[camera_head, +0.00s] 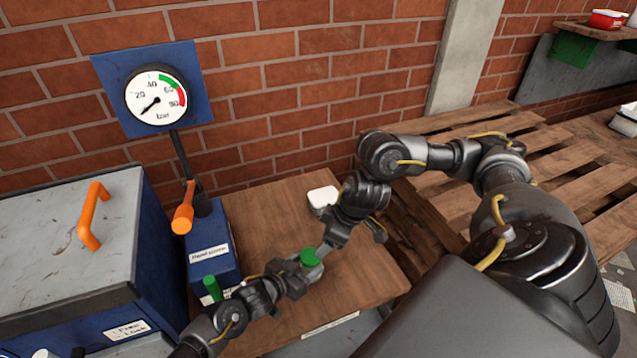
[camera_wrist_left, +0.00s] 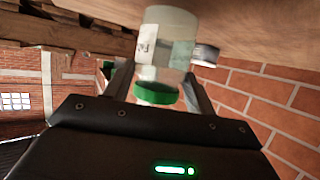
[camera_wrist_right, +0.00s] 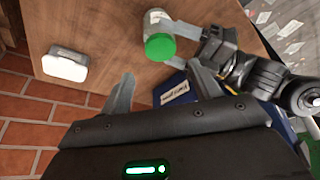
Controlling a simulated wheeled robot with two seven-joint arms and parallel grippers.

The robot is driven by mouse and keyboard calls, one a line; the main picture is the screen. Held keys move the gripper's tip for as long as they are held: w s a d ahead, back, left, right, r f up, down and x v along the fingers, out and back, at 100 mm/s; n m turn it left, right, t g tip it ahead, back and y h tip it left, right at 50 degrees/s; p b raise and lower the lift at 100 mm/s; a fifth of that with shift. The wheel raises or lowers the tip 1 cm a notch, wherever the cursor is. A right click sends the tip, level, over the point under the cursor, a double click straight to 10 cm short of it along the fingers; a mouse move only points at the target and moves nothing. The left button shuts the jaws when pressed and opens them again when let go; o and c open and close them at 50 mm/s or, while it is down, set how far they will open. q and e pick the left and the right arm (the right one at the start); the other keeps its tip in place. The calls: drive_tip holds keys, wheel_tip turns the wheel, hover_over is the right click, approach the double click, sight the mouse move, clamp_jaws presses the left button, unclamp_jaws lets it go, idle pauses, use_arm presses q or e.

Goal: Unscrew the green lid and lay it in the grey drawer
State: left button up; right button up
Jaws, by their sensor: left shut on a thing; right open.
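A clear jar (camera_wrist_right: 155,22) with a green lid (camera_wrist_right: 160,47) is in the jaws of my left gripper (camera_head: 312,262). In the head view the green lid (camera_head: 310,257) shows above the wooden table. In the left wrist view the jar body (camera_wrist_left: 165,45) and the lid (camera_wrist_left: 156,93) lie between the two fingers. The lid sits on the jar; whether it is loose cannot be told. My right gripper (camera_wrist_right: 158,98) is open and empty, with the lid beyond its fingertips and apart from them. I cannot identify the grey drawer with certainty.
A white rounded box (camera_head: 322,197) lies on the wooden table (camera_head: 265,215). At left stand a blue labelled box (camera_head: 210,250) with an orange-handled lever (camera_head: 183,210), and a grey-topped cabinet (camera_head: 50,235). A pressure gauge (camera_head: 156,97) hangs on the brick wall. Pallets (camera_head: 470,125) lie at right.

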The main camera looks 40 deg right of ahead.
sight(312, 256)
drive_tip(key=x, duration=0.9)
drive_tip(key=shift+r, duration=0.1)
drive_tip(key=c, duration=1)
